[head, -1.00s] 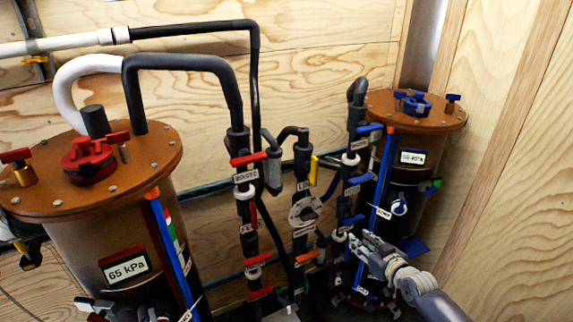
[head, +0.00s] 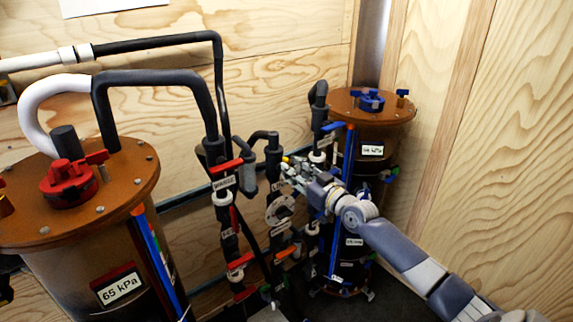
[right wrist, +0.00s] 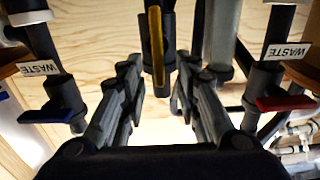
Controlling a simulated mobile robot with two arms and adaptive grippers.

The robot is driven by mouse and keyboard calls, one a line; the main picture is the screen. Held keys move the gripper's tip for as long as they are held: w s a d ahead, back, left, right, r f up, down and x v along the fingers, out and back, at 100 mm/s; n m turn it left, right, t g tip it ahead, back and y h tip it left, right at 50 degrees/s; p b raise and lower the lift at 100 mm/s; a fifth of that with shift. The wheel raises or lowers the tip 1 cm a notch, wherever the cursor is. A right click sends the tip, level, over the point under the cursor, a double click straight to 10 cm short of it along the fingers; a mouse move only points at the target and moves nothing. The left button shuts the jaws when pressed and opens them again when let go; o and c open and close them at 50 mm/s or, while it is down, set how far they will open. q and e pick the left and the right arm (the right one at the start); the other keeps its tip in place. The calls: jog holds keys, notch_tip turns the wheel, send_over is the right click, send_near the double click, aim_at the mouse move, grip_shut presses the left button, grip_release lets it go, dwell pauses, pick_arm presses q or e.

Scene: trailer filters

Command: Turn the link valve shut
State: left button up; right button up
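The yellow-handled valve sits on the middle dark pipe between the two tanks; I take it for the link valve. In the right wrist view its yellow lever (right wrist: 156,45) points along the pipe, upright in the picture. My right gripper (right wrist: 158,85) is open, its two fingers apart, with the lever centred between them and seemingly just beyond the fingertips. In the head view the right gripper (head: 287,172) is at this middle pipe and covers most of the lever. Contact cannot be told. My left gripper is not in view.
A red-handled valve (right wrist: 285,102) and a blue-handled valve (right wrist: 48,114), both labelled WASTE, flank the fingers in the right wrist view. The left tank's brown lid (head: 120,185) and the right tank's lid (head: 390,107) stand either side. Grey and black pipes crowd the middle.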

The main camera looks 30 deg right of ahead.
aim_at(287, 184)
jog(key=shift+w+a, duration=0.15)
jog(key=shift+w, duration=1.85)
jog(key=shift+c, duration=0.2)
grip_shut()
